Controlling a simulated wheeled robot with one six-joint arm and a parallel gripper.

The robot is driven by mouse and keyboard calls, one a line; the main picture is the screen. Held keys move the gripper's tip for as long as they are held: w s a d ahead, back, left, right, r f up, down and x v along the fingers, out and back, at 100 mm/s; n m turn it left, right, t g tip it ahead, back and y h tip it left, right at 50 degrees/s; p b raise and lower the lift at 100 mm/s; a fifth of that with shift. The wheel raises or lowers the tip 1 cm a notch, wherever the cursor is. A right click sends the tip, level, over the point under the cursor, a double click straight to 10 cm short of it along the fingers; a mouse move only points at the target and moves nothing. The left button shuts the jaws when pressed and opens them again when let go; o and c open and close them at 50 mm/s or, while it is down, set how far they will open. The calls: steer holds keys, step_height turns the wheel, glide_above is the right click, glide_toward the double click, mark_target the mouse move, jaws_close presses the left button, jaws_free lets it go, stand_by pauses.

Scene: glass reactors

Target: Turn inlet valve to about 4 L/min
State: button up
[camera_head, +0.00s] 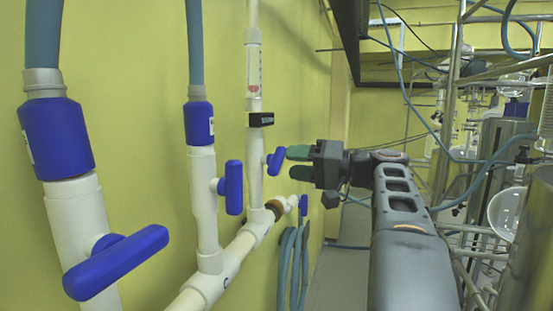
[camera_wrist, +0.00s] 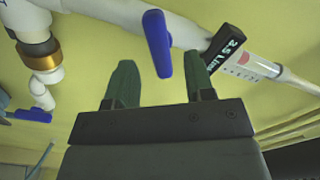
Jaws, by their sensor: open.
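The inlet valve's blue handle (camera_head: 276,160) is on the white vertical pipe below the flowmeter, slightly tilted in the head view. My gripper (camera_head: 298,162) is open just right of it, with green fingers pointing at it. In the wrist view the blue handle (camera_wrist: 157,35) reaches down into the gap between the fingertips of my gripper (camera_wrist: 160,66), nearer the right finger. Neither finger clearly touches it. The clear flowmeter tube (camera_head: 254,70) has a red float low in it; its scale is too small to read. A black label (camera_wrist: 226,47) sits beside it.
Other blue handles are on a thick pipe (camera_head: 115,262), the middle pipe (camera_head: 233,187) and a side outlet (camera_head: 303,204). Blue hoses (camera_head: 291,265) hang below. The yellow wall (camera_head: 120,60) is close behind the pipes. Metal frames and glassware (camera_head: 505,215) stand at the right.

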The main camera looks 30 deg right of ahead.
mark_target(282, 162)
steer(key=shift+p+x, duration=0.4)
steer(key=shift+x, duration=1.95)
steer(key=c, duration=0.8)
steer(key=shift+f+n+b, duration=0.35)
steer(key=shift+n+b, duration=0.05)
steer(key=shift+b, duration=0.75)
steer(key=shift+n+b, duration=0.4)
steer(key=shift+b, duration=0.35)
steer(key=shift+r+n+b, duration=0.1)
steer(key=shift+n+b, duration=0.5)
steer(key=shift+b, duration=0.1)
steer(key=shift+r, duration=0.2)
